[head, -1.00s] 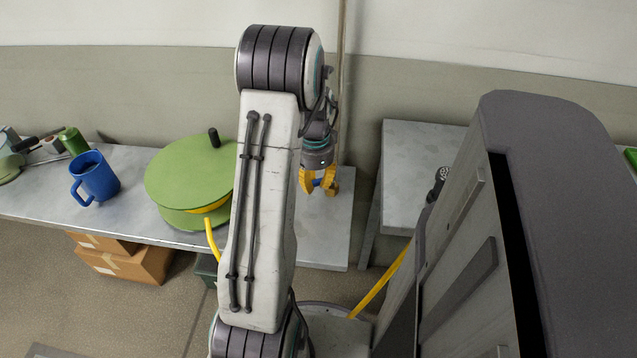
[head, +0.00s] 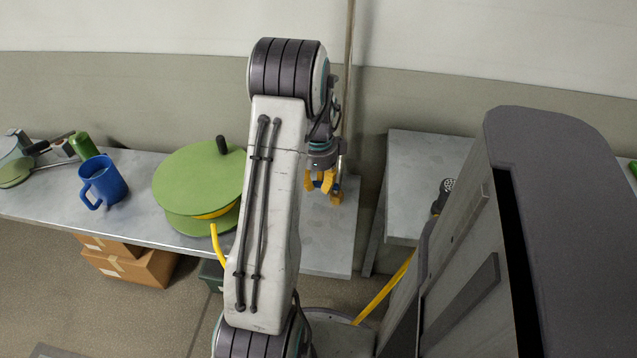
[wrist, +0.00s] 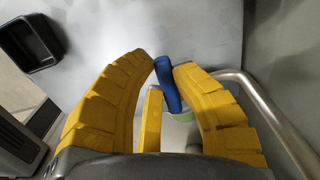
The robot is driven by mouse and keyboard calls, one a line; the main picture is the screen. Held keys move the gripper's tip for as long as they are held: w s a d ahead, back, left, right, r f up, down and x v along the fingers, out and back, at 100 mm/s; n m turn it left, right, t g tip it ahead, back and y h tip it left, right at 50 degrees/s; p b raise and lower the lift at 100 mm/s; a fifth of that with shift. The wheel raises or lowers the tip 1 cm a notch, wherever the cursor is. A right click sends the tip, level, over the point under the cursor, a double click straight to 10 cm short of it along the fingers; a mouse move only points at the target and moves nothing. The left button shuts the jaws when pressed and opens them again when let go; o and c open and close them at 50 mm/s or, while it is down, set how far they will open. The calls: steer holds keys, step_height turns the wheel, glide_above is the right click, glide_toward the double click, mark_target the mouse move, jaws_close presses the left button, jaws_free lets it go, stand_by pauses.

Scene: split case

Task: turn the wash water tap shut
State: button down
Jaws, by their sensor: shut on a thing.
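The tap's blue lever handle (wrist: 168,85) shows in the wrist view between my gripper's yellow fingertips (wrist: 163,66). My gripper is shut on it, one curved finger on each side. The lever's lower end is partly hidden by the fingers, and the tap body is mostly hidden. In the head view my gripper (head: 324,186) points down over the right end of the left bench, beside a thin upright pipe (head: 348,95). The lever can hardly be made out there.
A bent metal pipe (wrist: 268,108) runs close to the right finger. A black tray (wrist: 32,40) is at the upper left. In the head view a green hose reel (head: 190,180) and blue mug (head: 103,182) stand on the bench (head: 140,220). A second bench (head: 415,160) is right.

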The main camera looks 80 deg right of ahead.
mark_target(319, 184)
stand_by(0.3)
steer(key=c, duration=1)
jaws_free()
step_height(319, 184, up, 12)
stand_by(0.5)
